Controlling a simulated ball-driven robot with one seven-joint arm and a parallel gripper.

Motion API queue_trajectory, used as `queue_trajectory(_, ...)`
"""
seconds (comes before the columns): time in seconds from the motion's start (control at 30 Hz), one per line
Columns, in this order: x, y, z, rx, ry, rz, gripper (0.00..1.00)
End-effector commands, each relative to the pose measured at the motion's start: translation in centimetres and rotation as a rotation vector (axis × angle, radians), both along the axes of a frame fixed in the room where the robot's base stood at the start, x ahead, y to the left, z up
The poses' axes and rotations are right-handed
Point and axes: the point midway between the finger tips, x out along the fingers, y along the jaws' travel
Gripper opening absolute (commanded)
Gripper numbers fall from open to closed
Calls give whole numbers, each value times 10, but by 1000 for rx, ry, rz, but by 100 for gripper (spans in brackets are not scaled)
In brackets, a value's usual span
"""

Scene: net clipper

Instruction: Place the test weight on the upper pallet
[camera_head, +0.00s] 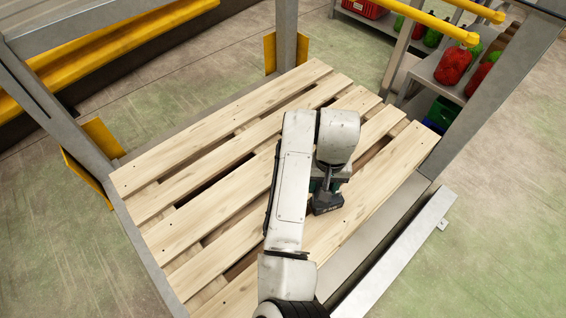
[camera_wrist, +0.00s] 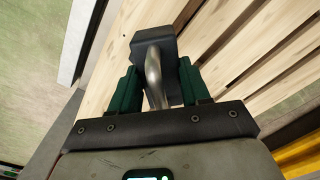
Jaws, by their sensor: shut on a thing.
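The test weight (camera_head: 328,205) is a dark block with a metal handle. In the head view it is at the pallet's near right part, under the end of my arm, partly hidden by it. The wooden slatted pallet (camera_head: 225,165) lies inside a grey metal frame. In the wrist view my gripper (camera_wrist: 155,85) has its two green fingers shut on the handle of the weight (camera_wrist: 153,45). The weight is over the pallet's planks (camera_wrist: 215,45), near an edge. I cannot tell whether it touches the wood.
Grey posts (camera_head: 286,35) with yellow guards stand around the pallet. A shelf (camera_head: 440,75) with red and green sacks is at the upper right, with yellow bars (camera_head: 430,22) in front of it. Most of the pallet's left and far area is bare.

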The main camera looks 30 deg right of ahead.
Motion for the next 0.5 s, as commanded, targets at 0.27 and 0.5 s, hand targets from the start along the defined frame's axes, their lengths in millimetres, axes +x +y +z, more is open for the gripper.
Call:
queue_trajectory(0.27, -13, -23, -57, 1, 1, -169, 0)
queue_trajectory(0.5, -24, -36, -93, 7, 9, -298, 0)
